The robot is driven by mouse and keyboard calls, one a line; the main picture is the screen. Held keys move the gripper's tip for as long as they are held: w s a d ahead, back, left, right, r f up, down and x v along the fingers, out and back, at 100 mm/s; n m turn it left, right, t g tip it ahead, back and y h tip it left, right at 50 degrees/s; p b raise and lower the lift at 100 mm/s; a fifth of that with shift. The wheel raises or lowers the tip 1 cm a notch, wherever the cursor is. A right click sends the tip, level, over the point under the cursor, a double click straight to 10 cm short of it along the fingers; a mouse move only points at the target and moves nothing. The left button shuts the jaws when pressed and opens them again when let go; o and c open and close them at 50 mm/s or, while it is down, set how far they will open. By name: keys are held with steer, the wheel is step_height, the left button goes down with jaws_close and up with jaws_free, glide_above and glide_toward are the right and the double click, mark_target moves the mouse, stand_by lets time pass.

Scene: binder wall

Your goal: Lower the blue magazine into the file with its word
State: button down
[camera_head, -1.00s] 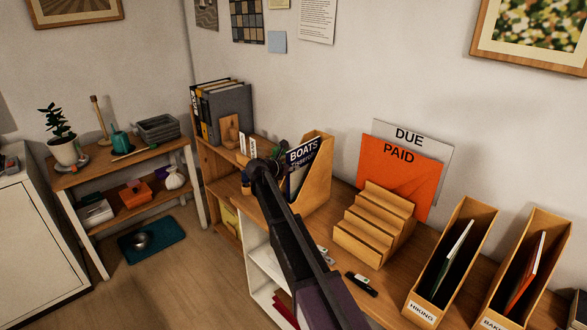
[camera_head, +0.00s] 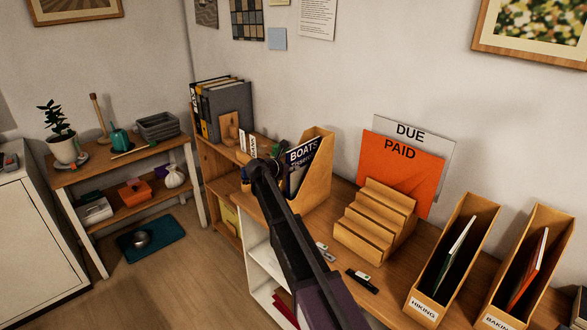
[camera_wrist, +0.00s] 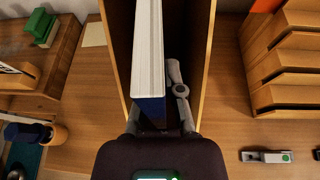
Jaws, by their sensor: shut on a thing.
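The blue magazine (camera_head: 298,165) has "BOATS" in white on its dark cover. It stands nearly upright, partly inside a wooden file (camera_head: 317,178), with its upper part showing. In the wrist view the magazine (camera_wrist: 149,55) shows as a white page block over a blue edge, between the two file walls (camera_wrist: 203,60), nearer the left wall. My gripper (camera_wrist: 160,122) is shut on the magazine at the file's open side. In the head view my arm covers the file's front, so its word is hidden. I cannot tell whether the magazine touches the file's floor.
A stepped wooden rack (camera_head: 375,222) holds orange "PAID" and grey "DUE" folders to the right. Beyond it stand the "HIKING" file (camera_head: 425,305) and another file (camera_head: 493,318), each holding a thin item. Small clips lie on the desk in front. Binders (camera_head: 225,108) stand behind at left.

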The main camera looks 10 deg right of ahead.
steer(key=shift+f+b, duration=0.55)
steer(key=shift+f, duration=0.2)
steer(key=c, duration=0.7)
jaws_free()
step_height(320, 180, up, 14)
steer(key=p, duration=1.3)
steer(key=shift+f, duration=0.25)
steer(key=s+a, duration=0.4)
steer(key=a, duration=0.1)
steer(key=shift+s+a+f, duration=0.2)
steer(key=shift+f, duration=0.05)
